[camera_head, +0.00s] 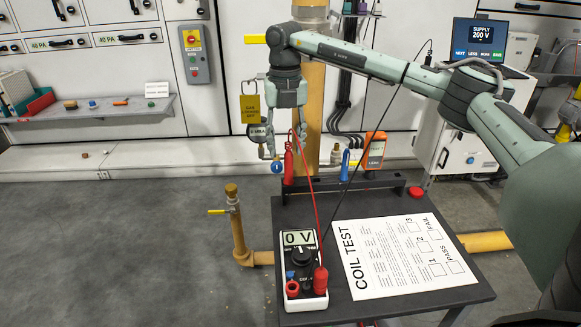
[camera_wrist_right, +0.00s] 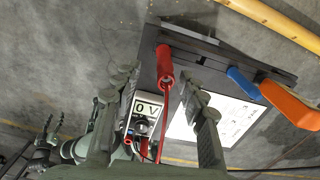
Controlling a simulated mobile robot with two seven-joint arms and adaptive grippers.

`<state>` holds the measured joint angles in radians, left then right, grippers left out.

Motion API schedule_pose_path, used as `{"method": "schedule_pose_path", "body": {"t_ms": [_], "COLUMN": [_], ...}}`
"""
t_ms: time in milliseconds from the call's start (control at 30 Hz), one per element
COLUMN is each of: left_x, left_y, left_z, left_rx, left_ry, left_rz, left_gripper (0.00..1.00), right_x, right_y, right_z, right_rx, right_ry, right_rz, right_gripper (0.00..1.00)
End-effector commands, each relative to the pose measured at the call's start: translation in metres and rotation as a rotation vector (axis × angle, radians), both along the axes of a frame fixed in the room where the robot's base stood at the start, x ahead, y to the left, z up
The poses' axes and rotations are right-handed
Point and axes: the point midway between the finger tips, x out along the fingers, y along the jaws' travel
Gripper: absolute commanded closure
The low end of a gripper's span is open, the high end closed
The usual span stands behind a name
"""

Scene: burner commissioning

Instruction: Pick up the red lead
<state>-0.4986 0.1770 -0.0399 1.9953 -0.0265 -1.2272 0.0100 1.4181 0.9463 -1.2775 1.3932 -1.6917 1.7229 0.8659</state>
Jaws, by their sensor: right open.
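The red lead (camera_head: 289,165) has its red probe standing upright at the black rack on the back edge of the small table. Its thin red cable loops down to the multimeter (camera_head: 303,262), which reads 0 V. My right gripper (camera_head: 287,148) is above the red probe, pointing down, open and empty. In the right wrist view, the red probe (camera_wrist_right: 165,68) lies between and beyond the two open fingers (camera_wrist_right: 166,105). Contact does not show. A hand of mine, apparently the left gripper (camera_wrist_right: 45,142), is low at the left edge of that view; its jaw state is unclear.
A blue probe (camera_head: 345,165) and an orange device (camera_head: 374,150) stand right of the red probe on the rack (camera_head: 400,186). A COIL TEST sheet (camera_head: 400,257) covers the table's right part. A yellow pipe (camera_head: 313,110) with gauges rises close behind my right gripper.

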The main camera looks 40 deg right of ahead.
Motion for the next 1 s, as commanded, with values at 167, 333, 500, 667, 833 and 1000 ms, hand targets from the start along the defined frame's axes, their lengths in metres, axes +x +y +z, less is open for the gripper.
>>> {"method": "schedule_pose_path", "body": {"t_ms": [167, 333, 500, 667, 833, 1000], "left_x": [0.000, -0.001, -0.002, -0.002, -0.002, -0.002], "left_y": [-0.001, -0.003, -0.003, -0.004, -0.004, -0.003], "left_z": [-0.003, -0.011, -0.015, -0.015, -0.015, -0.014], "left_rx": [-0.002, -0.008, -0.010, -0.011, -0.011, -0.010], "left_ry": [0.002, 0.008, 0.009, 0.008, 0.010, 0.009], "left_rz": [-0.003, -0.005, -0.006, -0.004, -0.003, -0.002], "left_gripper": [0.54, 0.54, 0.54, 0.54, 0.54, 0.54], "right_x": [-0.001, -0.001, 0.000, 0.000, 0.000, 0.000], "right_y": [-0.004, -0.008, -0.007, -0.007, -0.007, -0.007], "right_z": [-0.021, -0.047, -0.059, -0.059, -0.059, -0.059], "right_rx": [0.000, 0.001, 0.002, 0.003, 0.003, 0.003], "right_ry": [0.002, 0.003, 0.000, -0.001, -0.001, -0.001], "right_rz": [0.000, 0.002, 0.002, 0.003, 0.003, 0.003], "right_gripper": [0.58, 0.58, 0.58, 0.58, 0.74, 0.95]}}
